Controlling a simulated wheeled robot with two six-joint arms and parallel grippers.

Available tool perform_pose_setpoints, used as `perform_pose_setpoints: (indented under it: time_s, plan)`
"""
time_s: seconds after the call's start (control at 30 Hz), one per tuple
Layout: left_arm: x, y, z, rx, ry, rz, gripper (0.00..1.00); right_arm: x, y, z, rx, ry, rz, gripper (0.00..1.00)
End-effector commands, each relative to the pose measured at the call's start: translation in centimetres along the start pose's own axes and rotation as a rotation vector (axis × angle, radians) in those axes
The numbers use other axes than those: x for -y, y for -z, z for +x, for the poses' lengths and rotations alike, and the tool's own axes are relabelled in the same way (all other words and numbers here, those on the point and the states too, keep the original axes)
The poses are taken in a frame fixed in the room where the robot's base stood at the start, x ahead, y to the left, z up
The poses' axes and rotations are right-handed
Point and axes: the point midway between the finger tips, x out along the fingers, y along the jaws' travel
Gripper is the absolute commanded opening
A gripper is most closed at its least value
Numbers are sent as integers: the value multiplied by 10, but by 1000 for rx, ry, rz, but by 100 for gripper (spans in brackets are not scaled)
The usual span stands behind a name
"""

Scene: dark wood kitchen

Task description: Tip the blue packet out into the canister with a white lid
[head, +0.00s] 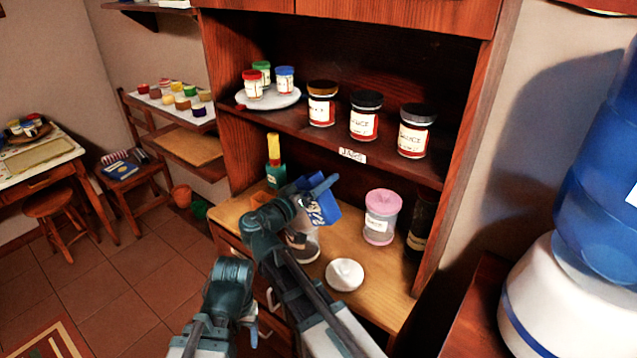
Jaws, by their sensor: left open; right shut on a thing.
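The blue packet (324,207) is held tilted by my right gripper (316,187), which is shut on it above the wooden counter. Below it stands a small open canister (303,246), partly hidden by my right arm and the packet. A round white lid (345,275) lies flat on the counter to the right of that canister, apart from it. I cannot tell whether anything is falling from the packet. My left gripper (252,318) is open, low in front of the cabinet drawers, and shows only partly.
A pink-lidded canister (381,217) and a dark jar (421,222) stand at the counter's right. A yellow-topped green bottle (274,160) and an orange pot (262,198) stand at left. Jars line the shelf (352,155) above. The counter's front right is clear.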

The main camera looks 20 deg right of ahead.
Motion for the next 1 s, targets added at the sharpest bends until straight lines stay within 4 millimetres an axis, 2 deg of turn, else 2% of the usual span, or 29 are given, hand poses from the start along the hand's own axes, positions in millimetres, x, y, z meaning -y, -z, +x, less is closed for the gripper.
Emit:
perform_pose_setpoints:
  time_s: [0.3,0.77,1.0]
  plan:
    - [-1,0,7,0,0,0,67,2,-7,0,-1,0,-102,23]
    - [-1,0,7,0,0,0,67,2,-7,0,-1,0,-119,23]
    - [-1,0,7,0,0,0,67,2,-8,0,-2,-1,-224,23]
